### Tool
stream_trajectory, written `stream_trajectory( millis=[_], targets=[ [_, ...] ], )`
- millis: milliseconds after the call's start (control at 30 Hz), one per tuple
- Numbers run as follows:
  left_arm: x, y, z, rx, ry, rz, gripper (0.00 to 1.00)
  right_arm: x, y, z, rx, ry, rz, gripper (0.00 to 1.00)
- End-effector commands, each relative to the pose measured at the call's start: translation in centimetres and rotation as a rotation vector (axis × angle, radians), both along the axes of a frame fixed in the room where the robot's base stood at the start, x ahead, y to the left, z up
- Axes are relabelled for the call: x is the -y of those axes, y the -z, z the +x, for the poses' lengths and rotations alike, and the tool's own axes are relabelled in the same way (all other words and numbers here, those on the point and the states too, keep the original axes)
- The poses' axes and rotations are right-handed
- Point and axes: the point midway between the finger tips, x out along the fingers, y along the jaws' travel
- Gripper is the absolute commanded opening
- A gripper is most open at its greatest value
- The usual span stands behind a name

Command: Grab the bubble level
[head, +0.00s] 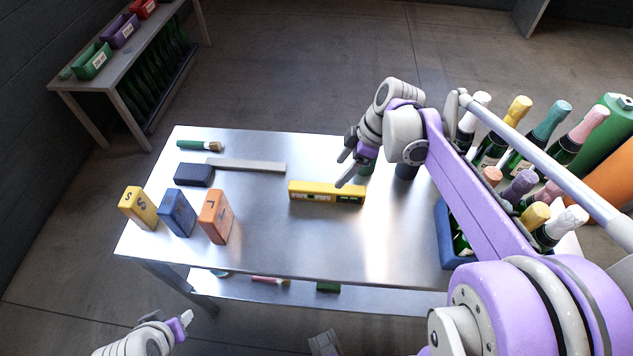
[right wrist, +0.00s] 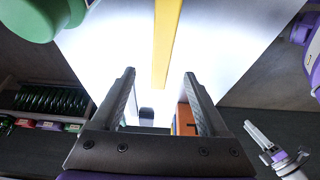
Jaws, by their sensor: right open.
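The yellow bubble level (head: 327,192) lies on the metal table, right of its middle, in the head view. In the right wrist view the level (right wrist: 167,45) shows as a yellow strip beyond the fingers, in line with the gap between them. My right gripper (head: 342,171) is open and empty, above the table close to the level's far right end. My left gripper (head: 186,318) is off the table's front edge at the lower left, far from the level; its jaw state is unclear.
Yellow (head: 139,207), blue (head: 178,212) and orange (head: 215,216) blocks stand at the table's left. A grey bar (head: 246,165), dark blue block (head: 194,175) and green brush (head: 198,145) lie behind. Foil-topped bottles (head: 515,150) crowd the right. Table space in front of the level is clear.

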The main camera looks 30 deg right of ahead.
Motion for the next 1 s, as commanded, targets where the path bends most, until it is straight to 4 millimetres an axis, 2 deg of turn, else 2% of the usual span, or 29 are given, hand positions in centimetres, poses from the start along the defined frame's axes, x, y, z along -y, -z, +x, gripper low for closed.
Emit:
stream_trajectory(
  millis=[100, 200, 433, 700, 1000],
  targets=[
    [0.0, 0.4, -0.1, -0.001, 0.0, 0.0, 0.5, -0.8, 2.1, 0.4, 0.0, -0.003, 0.0, 0.78],
    [0.0, 0.5, -0.1, -0.002, 0.0, 0.0, 0.5, -1.2, 3.3, 0.7, 0.0, -0.001, 0.0, 0.78],
    [0.0, 0.7, -0.1, -0.002, 0.0, 0.0, 0.5, -1.8, 5.0, 1.1, 0.0, 0.0, 0.0, 0.78],
    [0.0, 1.0, -0.2, -0.004, 0.0, 0.0, 0.5, -3.1, 8.5, 1.9, 0.0, 0.0, 0.0, 0.78],
    [0.0, 1.1, -0.2, -0.004, 0.0, 0.0, 0.5, -3.2, 8.9, 2.0, 0.0, 0.001, -0.001, 0.78]
  ],
)
